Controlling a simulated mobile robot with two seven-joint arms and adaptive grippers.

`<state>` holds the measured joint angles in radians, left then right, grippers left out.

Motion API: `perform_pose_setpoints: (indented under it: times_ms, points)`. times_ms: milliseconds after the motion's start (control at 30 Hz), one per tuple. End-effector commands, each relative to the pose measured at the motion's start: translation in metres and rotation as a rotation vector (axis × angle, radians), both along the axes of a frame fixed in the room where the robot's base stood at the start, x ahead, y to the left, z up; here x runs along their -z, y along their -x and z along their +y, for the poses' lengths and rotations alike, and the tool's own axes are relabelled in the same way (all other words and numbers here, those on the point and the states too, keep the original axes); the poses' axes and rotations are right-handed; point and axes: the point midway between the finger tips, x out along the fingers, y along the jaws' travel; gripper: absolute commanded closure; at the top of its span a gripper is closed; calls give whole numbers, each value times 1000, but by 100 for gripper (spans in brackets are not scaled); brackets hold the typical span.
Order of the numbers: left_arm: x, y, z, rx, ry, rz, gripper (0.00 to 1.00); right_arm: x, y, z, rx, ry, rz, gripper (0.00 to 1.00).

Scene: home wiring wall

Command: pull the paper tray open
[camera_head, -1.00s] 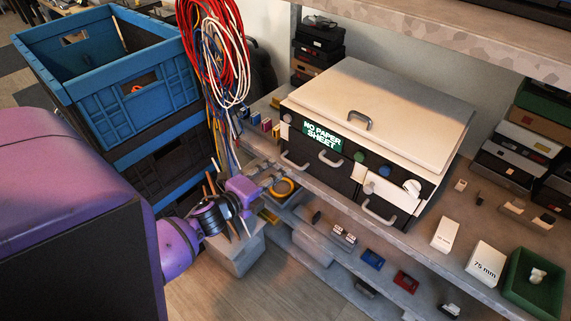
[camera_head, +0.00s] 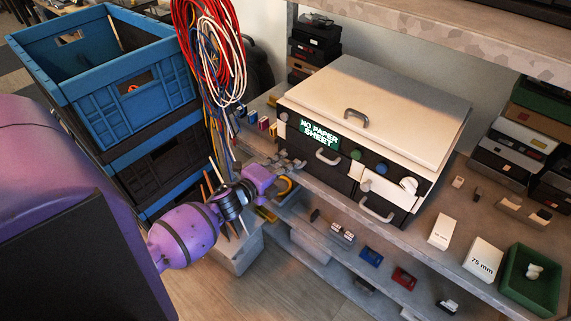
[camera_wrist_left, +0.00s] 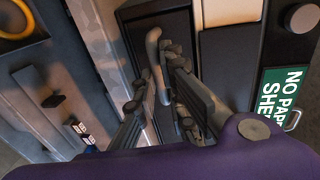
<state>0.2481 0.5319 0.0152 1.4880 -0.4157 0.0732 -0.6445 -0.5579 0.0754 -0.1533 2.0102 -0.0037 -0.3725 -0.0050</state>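The white and black printer (camera_head: 400,95) stands on the shelf, with a green screen (camera_head: 319,134) reading "NO PAPER SHEET". Its dark lower-left front looks like the tray; in the left wrist view this is a dark panel (camera_wrist_left: 180,32) with a grey curved handle (camera_wrist_left: 153,42). The panel looks closed. My left gripper (camera_head: 288,165) is at this lower-left front in the head view. In the left wrist view the fingers (camera_wrist_left: 160,72) stand apart on both sides of the handle; firm contact cannot be told. My right gripper is out of view.
Two more front handles (camera_head: 327,158) (camera_head: 376,212) are on the printer. Small boxes (camera_head: 484,259) sit on the shelf at right.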

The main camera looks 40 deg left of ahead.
Motion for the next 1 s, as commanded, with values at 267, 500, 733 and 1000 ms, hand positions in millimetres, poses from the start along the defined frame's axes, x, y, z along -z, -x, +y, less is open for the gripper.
perform_pose_setpoints:
  times_ms: [267, 500, 733, 1000]
  points:
    - [2, 1, 0, 0, -6, 3, 100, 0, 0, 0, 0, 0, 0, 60]
    - [1, 15, 1, 0, -7, 3, 100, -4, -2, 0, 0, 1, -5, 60]
    - [2, 60, 5, -1, -9, 6, 100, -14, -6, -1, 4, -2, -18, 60]
    - [2, 125, 10, 0, -10, 7, 100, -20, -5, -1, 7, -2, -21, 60]
